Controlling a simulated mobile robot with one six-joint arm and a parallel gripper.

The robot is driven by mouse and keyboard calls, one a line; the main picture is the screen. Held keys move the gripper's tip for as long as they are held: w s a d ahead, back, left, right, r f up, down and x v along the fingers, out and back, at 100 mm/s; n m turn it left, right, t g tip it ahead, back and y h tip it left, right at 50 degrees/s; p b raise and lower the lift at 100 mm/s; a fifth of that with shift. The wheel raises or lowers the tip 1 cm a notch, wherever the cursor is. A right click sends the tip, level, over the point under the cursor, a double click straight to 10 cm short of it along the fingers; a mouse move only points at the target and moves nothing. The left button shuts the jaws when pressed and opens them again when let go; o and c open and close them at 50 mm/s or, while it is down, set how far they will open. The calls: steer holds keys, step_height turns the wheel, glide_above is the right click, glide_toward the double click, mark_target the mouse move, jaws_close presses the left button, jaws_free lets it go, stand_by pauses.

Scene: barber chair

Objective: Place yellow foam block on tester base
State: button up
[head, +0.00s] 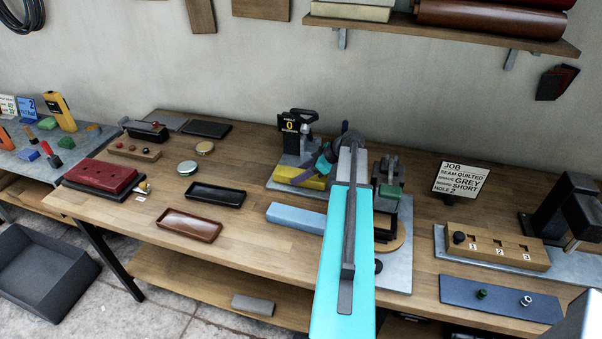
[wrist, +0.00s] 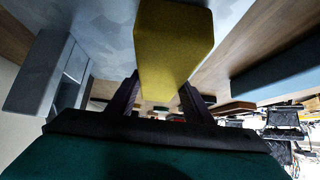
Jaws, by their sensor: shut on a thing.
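The yellow foam block (head: 298,178) is at the grey tester base (head: 277,187), in front of the black post with the "0" display (head: 290,124). My gripper (head: 322,168) reaches it from the right, and my arm hides part of that area. In the wrist view the yellow block (wrist: 174,40) sits between the two dark fingers of my gripper (wrist: 160,92), which are shut on it. A grey plate surface shows close behind the block there. I cannot tell whether the block's underside touches the base.
A light blue bar (head: 296,216) lies in front of the base. A grey device with a green part (head: 388,185) stands right of my arm. A black tray (head: 216,194) and a brown tray (head: 190,225) lie to the left. Bare bench lies around the trays.

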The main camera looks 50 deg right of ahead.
steer(key=shift+f, duration=0.1)
steer(key=o, duration=1.1)
steer(key=shift+r, duration=0.2)
steer(key=shift+b+v, duration=2.15)
steer(key=shift+v, duration=3.85)
steer(key=shift+d, duration=0.1)
steer(key=shift+w+f, duration=0.1)
